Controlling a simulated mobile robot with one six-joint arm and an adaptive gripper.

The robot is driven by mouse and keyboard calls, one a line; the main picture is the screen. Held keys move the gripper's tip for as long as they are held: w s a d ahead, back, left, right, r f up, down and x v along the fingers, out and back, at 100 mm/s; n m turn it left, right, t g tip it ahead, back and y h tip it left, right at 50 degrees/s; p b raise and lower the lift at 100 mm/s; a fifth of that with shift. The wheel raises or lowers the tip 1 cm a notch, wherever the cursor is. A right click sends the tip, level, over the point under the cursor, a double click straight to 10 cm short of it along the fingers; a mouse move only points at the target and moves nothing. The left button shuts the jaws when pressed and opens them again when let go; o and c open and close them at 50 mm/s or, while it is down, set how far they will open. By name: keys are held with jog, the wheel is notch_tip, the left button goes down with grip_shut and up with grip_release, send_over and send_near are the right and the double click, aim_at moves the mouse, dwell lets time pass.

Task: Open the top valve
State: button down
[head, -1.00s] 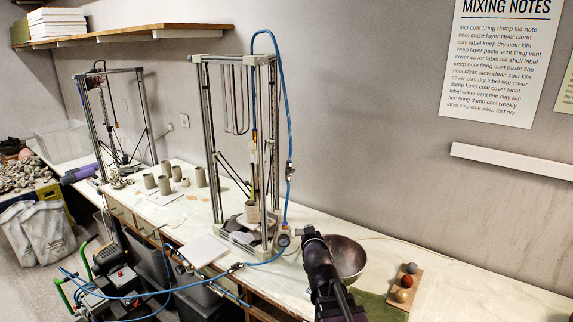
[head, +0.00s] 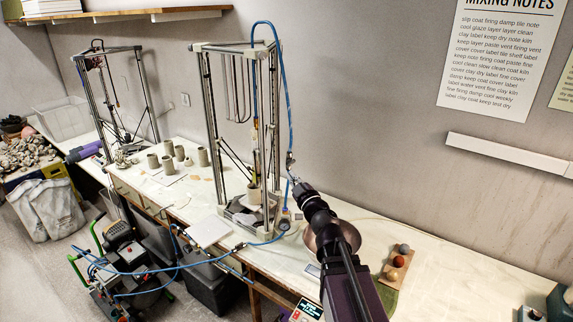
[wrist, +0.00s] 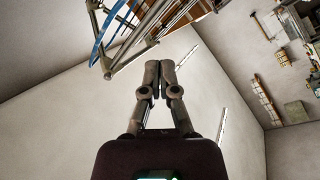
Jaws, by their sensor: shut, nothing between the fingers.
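The top valve (head: 290,160) is a small metal fitting on the blue hose (head: 289,115), on the right side of the tall delta printer (head: 243,120). Its handle is too small to make out. My gripper (head: 294,182) is just below the valve in the head view, and I cannot tell whether they touch. In the wrist view my gripper (wrist: 158,66) has its two fingers together with nothing between them. The blue hose (wrist: 104,38) and printer frame show at the upper left there. I cannot pick out the valve in that view.
A metal bowl (head: 322,238) sits on the bench, partly behind my arm. A board with colored balls (head: 396,265) lies to its right. Clay cups (head: 168,163) and a second printer (head: 118,100) are at the left. The wall behind is bare around the valve.

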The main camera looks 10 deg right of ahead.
aim_at(291, 164)
jog(key=shift+w, duration=0.1)
jog(key=p+x, duration=0.2)
jog(key=x, duration=0.8)
jog(key=shift+d+f+b, duration=1.35)
jog(key=shift+f+b, duration=0.2)
jog(key=shift+f, duration=0.05)
jog(key=shift+a, duration=0.2)
